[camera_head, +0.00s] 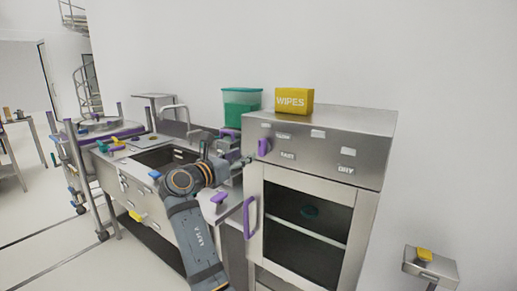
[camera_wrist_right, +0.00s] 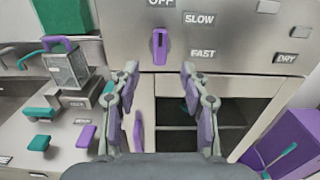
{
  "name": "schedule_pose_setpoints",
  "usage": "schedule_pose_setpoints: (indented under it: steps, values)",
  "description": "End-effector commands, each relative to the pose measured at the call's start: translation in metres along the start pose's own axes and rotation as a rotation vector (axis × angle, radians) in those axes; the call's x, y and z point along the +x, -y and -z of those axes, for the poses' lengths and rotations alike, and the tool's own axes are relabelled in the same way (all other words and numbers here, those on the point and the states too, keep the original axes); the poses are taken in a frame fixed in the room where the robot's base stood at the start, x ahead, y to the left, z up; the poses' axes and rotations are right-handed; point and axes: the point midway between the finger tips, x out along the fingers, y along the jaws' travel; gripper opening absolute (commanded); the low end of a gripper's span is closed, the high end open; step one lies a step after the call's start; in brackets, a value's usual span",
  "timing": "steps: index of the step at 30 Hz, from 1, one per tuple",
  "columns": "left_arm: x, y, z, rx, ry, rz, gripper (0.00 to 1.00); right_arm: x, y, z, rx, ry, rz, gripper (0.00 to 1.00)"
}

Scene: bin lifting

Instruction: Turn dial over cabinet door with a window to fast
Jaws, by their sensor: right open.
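The dial is a purple upright knob (camera_head: 264,147) on the steel panel over the windowed cabinet door (camera_head: 309,238). In the right wrist view the dial (camera_wrist_right: 159,46) stands vertical under the OFF label (camera_wrist_right: 161,2). The SLOW label (camera_wrist_right: 199,19) and FAST label (camera_wrist_right: 203,54) are to its right. My right gripper (camera_wrist_right: 159,74) is open and empty, its two fingers spread to either side below the dial, apart from it. In the head view the right arm reaches up from below, and the gripper (camera_head: 246,161) is left of and slightly below the dial. My left gripper is not in view.
The door's purple handle (camera_head: 249,217) stands out below the dial. A yellow WIPES box (camera_head: 294,101) and a green tub (camera_head: 241,106) are at the back. A sink counter (camera_head: 150,158) lies left. A small stand (camera_head: 430,265) is at the lower right.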

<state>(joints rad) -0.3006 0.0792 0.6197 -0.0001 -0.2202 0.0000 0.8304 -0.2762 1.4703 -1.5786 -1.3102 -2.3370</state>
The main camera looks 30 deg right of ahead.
Motion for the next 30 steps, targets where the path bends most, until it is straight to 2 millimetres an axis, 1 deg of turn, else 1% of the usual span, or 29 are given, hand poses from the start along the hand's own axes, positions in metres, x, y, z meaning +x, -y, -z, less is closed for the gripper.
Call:
schedule_pose_setpoints:
  steps: [1, 9, 13, 15, 18, 25, 30]
  values:
    - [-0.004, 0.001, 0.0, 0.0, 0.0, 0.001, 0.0, 0.009, 0.001, -0.003, -0.001, 0.004, 0.004, 0.45]
    - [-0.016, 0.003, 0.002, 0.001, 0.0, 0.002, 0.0, 0.066, 0.001, -0.003, -0.002, 0.002, 0.002, 0.45]
    - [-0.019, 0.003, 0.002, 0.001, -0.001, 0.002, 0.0, 0.085, 0.0, -0.002, -0.001, 0.003, 0.001, 0.45]
    - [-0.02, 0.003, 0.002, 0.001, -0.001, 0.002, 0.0, 0.091, 0.0, -0.001, 0.001, 0.001, 0.0, 0.45]
    - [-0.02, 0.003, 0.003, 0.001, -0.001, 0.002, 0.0, 0.095, 0.0, 0.0, 0.0, 0.0, -0.001, 0.45]
    - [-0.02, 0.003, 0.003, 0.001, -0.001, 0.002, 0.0, 0.096, -0.001, 0.0, 0.001, 0.0, -0.001, 0.45]
    - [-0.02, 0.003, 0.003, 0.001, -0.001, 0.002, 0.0, 0.096, -0.001, 0.001, 0.001, 0.0, -0.002, 0.22]
